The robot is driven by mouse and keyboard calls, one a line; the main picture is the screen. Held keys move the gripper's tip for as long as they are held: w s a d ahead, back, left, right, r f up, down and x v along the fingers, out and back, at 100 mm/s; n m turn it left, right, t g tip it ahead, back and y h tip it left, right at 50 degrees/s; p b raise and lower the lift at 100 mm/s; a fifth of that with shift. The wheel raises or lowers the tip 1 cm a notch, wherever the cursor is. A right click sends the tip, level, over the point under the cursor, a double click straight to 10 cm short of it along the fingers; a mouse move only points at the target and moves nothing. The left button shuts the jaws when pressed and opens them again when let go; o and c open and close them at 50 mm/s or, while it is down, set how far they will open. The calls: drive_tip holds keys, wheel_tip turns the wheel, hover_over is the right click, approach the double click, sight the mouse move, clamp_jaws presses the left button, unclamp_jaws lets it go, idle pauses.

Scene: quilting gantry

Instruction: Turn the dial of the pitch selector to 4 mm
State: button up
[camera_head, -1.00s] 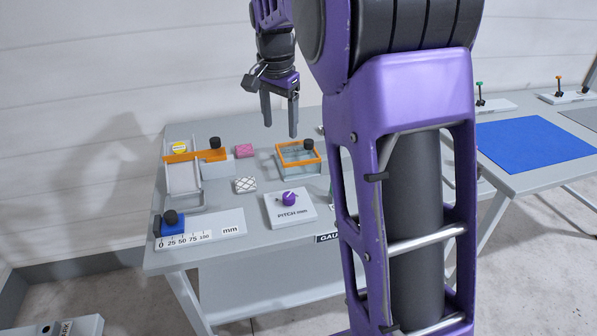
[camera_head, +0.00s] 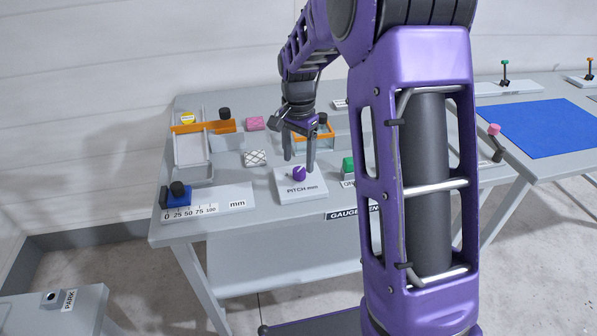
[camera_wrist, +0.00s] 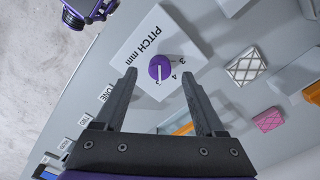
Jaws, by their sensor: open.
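The pitch selector is a pale plate (camera_head: 313,190) lettered "PITCH mm", with a round purple dial (camera_head: 299,173) on it. In the wrist view the dial (camera_wrist: 160,62) carries a white pointer line. The line points toward the gripper side of the picture, at a mark that looks like 5. The 4 mark (camera_wrist: 174,77) and the 3 mark lie to the right of it. My gripper (camera_head: 299,165) is open above the dial, fingers pointing down. In the wrist view its fingertips (camera_wrist: 158,73) appear on either side of the dial, not touching it as far as I can see.
A green button block (camera_head: 348,166) stands right of the selector. A white quilted block (camera_head: 255,158), a pink block (camera_head: 255,123) and an orange-rimmed bin (camera_head: 328,135) lie behind. A slide gauge with a blue slider (camera_head: 178,196) is at front left.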

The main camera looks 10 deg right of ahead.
sight(299, 171)
drive_tip(key=shift+f, duration=2.1)
clamp_jaws()
